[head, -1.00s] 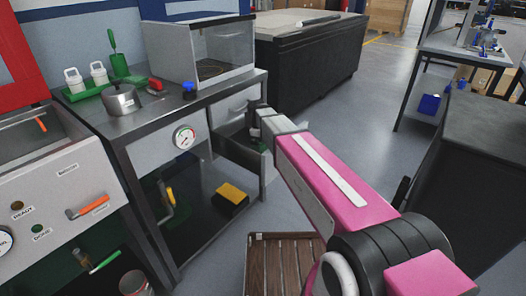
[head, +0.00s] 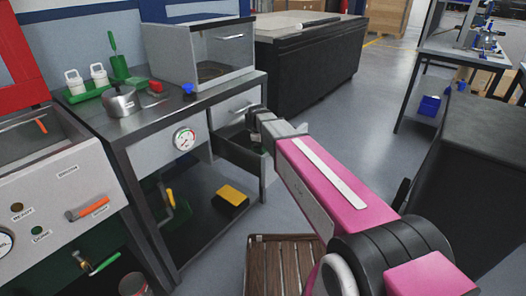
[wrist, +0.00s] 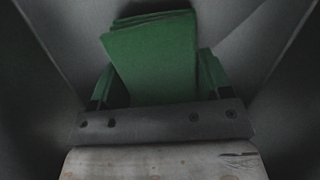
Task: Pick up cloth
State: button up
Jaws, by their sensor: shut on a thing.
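The cloth (wrist: 152,58) is green and folded in layers. It fills the middle of the wrist view, between the fingers of my gripper (head: 261,140). My gripper is shut on it. In the head view my gripper reaches down into the open drawer (head: 238,153) of the metal bench, and the cloth is mostly hidden there by the gripper and drawer wall. Grey drawer surfaces surround the cloth in the wrist view. I cannot tell whether the cloth still touches the drawer floor.
The bench top (head: 160,112) carries a pot (head: 122,101), a green tray with white bottles and an open-fronted box (head: 200,52). A yellow-and-black block (head: 231,196) lies on the lower shelf. A slatted wooden pallet (head: 282,268) lies on the floor in front. A dark counter stands at right.

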notch_tip(320, 180, up, 9)
jog(key=shift+r, duration=0.15)
dwell(0.4)
jog(key=shift+o, duration=0.4)
